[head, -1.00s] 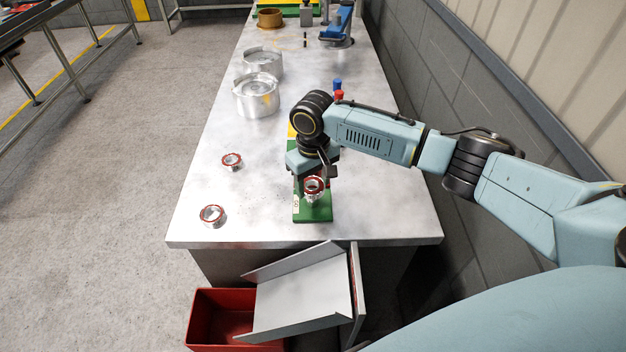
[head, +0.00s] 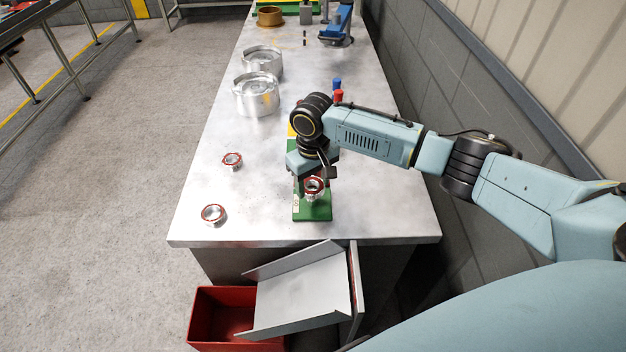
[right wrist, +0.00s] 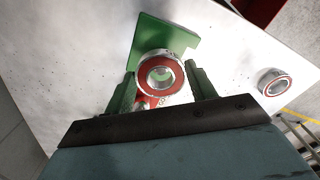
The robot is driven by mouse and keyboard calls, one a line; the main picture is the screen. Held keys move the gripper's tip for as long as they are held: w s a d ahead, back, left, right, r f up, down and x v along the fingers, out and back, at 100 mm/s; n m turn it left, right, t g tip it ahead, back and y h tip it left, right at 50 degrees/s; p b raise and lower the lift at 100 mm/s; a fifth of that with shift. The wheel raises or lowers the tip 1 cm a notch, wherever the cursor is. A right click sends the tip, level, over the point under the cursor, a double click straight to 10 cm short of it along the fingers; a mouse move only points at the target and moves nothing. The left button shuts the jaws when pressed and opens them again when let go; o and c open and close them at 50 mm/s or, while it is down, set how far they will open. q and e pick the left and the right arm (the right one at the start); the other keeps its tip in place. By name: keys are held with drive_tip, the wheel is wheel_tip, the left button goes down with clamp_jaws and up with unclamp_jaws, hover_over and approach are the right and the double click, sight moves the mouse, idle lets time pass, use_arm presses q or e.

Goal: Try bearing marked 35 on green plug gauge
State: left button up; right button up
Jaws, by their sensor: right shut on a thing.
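A silver bearing with a red ring (head: 314,188) is at the green plug gauge (head: 320,212), over its flat green base. My right gripper (right wrist: 165,80) is shut on this bearing; its two green fingers hold it from both sides in the right wrist view. The bearing (right wrist: 160,76) is seen face-on there, with the green base (right wrist: 160,38) behind it. The gauge's plug is hidden, so I cannot tell whether the bearing is around it or above it. No number is readable on the bearing. My left gripper is not in view.
Two more red-ringed bearings stand on the table to the left, one nearer (head: 213,214) and one farther (head: 232,160). A grey chute (head: 295,290) and a red bin (head: 215,315) are at the table's front edge. Silver housings (head: 257,95) stand farther back.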

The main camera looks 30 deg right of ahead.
drive_tip(key=shift+f, duration=0.35)
idle(0.5)
drive_tip(key=o, duration=1.2)
drive_tip(key=shift+o, duration=0.6)
drive_tip(key=o, duration=0.3)
drive_tip(key=shift+r+p, duration=0.1)
drive_tip(key=shift+p, duration=0.25)
